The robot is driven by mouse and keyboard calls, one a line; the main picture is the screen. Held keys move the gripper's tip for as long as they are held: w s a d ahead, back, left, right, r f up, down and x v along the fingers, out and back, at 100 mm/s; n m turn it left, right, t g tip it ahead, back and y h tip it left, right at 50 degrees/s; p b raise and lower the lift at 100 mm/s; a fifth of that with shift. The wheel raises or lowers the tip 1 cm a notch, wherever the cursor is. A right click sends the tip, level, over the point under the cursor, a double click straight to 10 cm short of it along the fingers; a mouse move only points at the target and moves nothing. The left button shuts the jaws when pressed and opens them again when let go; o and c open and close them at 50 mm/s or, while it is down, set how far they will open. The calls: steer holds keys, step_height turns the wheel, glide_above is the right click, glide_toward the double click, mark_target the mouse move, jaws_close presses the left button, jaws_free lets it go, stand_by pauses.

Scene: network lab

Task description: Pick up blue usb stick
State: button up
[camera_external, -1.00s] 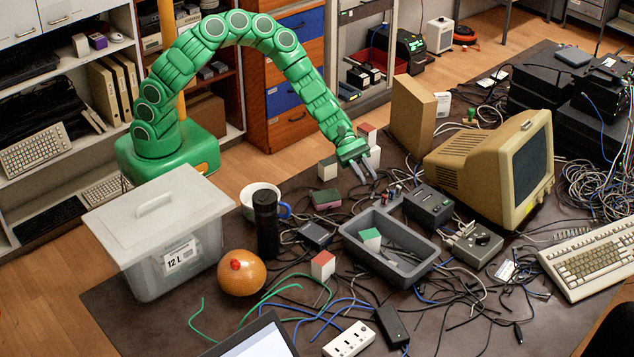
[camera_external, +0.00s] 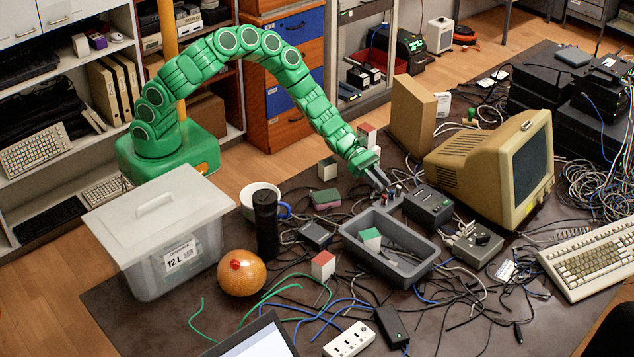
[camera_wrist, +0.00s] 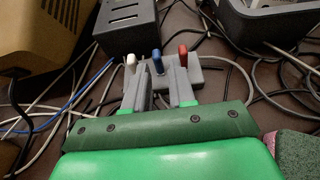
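The blue usb stick (camera_wrist: 157,59) stands upright in a grey holder (camera_wrist: 211,80). A white stick (camera_wrist: 131,62) is to its left and a red stick (camera_wrist: 183,56) to its right. My gripper (camera_wrist: 160,68) is open, its two grey fingers pointing at the holder. The blue stick shows between the fingertips; I cannot tell whether either finger touches it. In the external view my gripper (camera_external: 384,186) is low at the holder, which is small and partly hidden by the fingers.
A dark box (camera_external: 429,206) stands just right of the holder. A grey tray (camera_external: 347,236) with a green-and-white block lies in front. Many loose cables cover the table around it. A beige monitor (camera_external: 465,165) and a cardboard box (camera_external: 411,117) stand farther right and behind.

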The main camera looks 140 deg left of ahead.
mark_target(390, 199)
steer(key=shift+x, duration=2.55)
steer(key=shift+a, duration=0.15)
steer(key=shift+c, duration=0.4)
jaws_close()
